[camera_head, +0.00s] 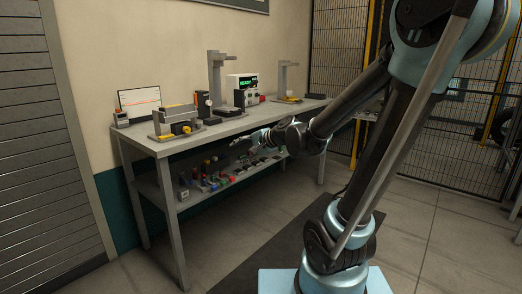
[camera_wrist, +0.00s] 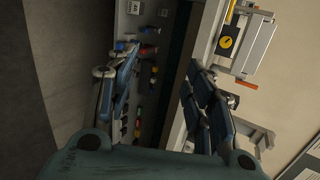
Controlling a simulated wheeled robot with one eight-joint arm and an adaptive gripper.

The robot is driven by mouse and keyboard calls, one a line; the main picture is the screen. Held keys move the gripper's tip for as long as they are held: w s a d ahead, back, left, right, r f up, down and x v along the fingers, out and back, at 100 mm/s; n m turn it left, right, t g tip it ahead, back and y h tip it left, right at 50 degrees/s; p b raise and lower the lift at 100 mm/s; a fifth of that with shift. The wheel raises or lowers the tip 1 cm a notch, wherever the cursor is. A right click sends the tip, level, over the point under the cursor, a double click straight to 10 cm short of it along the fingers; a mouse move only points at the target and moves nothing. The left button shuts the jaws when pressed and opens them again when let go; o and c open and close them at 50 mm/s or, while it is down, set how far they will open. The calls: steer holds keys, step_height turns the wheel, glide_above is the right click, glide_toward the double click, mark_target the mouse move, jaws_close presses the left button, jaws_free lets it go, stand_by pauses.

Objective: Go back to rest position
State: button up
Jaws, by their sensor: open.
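My gripper (camera_head: 243,141) is in front of the workbench (camera_head: 225,130), near the height of its top edge, in the head view. It is small and partly dark there. In the wrist view its two fingers (camera_wrist: 162,75) stand wide apart with nothing between them. The shelf and the bench edge show behind the fingers. My arm reaches from the right down and across to the bench front. No rest position is marked in either view.
The lower shelf (camera_head: 168,204) holds several small coloured parts. On the bench top stand a screen (camera_head: 139,103), a yellow-dialled device, which shows in the wrist view (camera_wrist: 228,42), a tall grey stand (camera_head: 216,75) and a READY display (camera_head: 245,83). Wire fencing (camera_head: 440,150) is behind my arm. Floor lies clear at front left.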

steer(key=s+d+f+n+g+h, duration=0.2)
steer(key=s+d+f+n+h, duration=0.2)
steer(key=s+d, duration=0.7)
steer(key=s+d+f+n+g+h, duration=0.2)
steer(key=s+d+f+n+h, duration=0.2)
steer(key=s+d+f, duration=0.5)
steer(key=s+d+h, duration=0.2)
steer(key=d, duration=0.4)
steer(key=shift+s+d+g, duration=0.3)
steer(key=shift+g, duration=0.1)
steer(key=shift+w, duration=0.1)
steer(key=shift+w+f, duration=0.2)
steer(key=shift+w, duration=0.15)
steer(key=shift+c, duration=0.6)
